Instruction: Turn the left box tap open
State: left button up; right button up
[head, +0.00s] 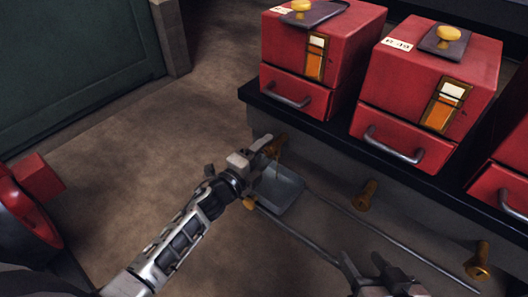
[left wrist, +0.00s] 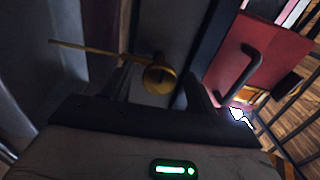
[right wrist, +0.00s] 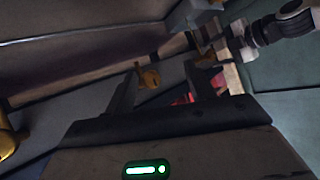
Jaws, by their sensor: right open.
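The left brass tap (head: 278,144) sticks out below the black shelf, under the left red box (head: 322,45). My left gripper (head: 262,152) is right at this tap. In the left wrist view the tap (left wrist: 160,77) shows between the two spread fingers; whether they touch it I cannot tell. A thin yellow line, stream or rod, runs from it. My right gripper (head: 385,282) is open and empty at the bottom edge, apart from the middle tap (head: 366,195). The right wrist view shows a brass tap (right wrist: 149,78) beyond its fingers.
A grey pan (head: 284,190) lies below the left tap, with long thin grey rods nearby. A right tap (head: 480,262) and more red boxes (head: 430,75) stand along the black shelf (head: 340,128). A red round object (head: 22,215) is at left. Open floor (head: 130,150) lies left.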

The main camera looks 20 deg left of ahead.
pick_arm(q)
jog(key=p+v, duration=0.2)
jog(key=v, duration=1.4)
pick_arm(e)
jog(key=shift+s+d+f+g, duration=0.1)
jog(key=shift+d+f+g, duration=0.25)
jog(key=shift+f, duration=0.2)
pick_arm(q)
jog(key=shift+r, duration=0.1)
pick_arm(e)
jog(key=shift+h, duration=0.3)
